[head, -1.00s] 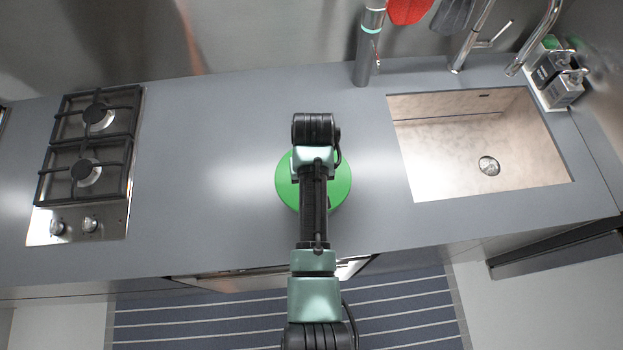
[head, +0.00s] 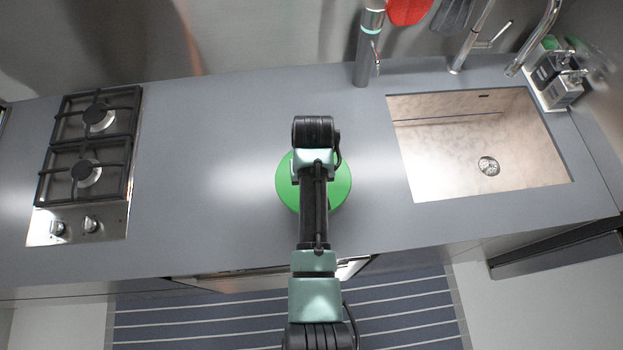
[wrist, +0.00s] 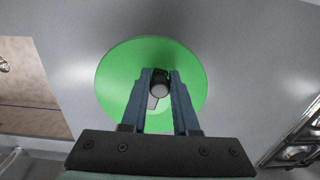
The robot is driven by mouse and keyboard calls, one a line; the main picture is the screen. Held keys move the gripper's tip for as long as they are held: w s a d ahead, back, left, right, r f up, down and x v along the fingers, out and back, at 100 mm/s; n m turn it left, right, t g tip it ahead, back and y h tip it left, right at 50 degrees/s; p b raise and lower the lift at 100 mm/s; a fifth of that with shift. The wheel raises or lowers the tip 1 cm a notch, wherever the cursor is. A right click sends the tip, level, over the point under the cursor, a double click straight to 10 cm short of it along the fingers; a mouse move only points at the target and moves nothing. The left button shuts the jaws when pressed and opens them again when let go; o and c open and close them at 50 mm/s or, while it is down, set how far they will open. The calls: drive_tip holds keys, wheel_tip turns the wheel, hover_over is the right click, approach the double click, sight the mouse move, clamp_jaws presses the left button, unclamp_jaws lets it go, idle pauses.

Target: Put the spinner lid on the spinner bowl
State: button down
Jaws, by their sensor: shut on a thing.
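The green round spinner lid (head: 341,190) is in the middle of the counter in the head view, partly covered by my arm. It also shows in the wrist view (wrist: 118,78) as a flat green disc. My gripper (wrist: 160,77) is above its centre, with its two blue fingers shut on the dark, grey-topped knob (wrist: 159,89) of the lid. My arm hides the fingers in the head view. The spinner bowl is not visible in either view. Whether it is under the lid, and whether the lid touches anything below, I cannot tell.
A gas hob (head: 92,150) is at the left and a sink (head: 420,170) at the right. A tall cylinder with a spout (head: 366,55) stands behind the lid. Soap dispensers (head: 560,80) are at the back right. The counter (head: 200,190) left of the lid is clear.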

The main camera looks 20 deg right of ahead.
unclamp_jaws()
idle(0.6)
wheel_tip(320, 180, up, 5)
drive_tip(key=p, duration=0.5)
drive_tip(key=shift+r+p, duration=0.3)
drive_tip(key=shift+r, duration=0.7)
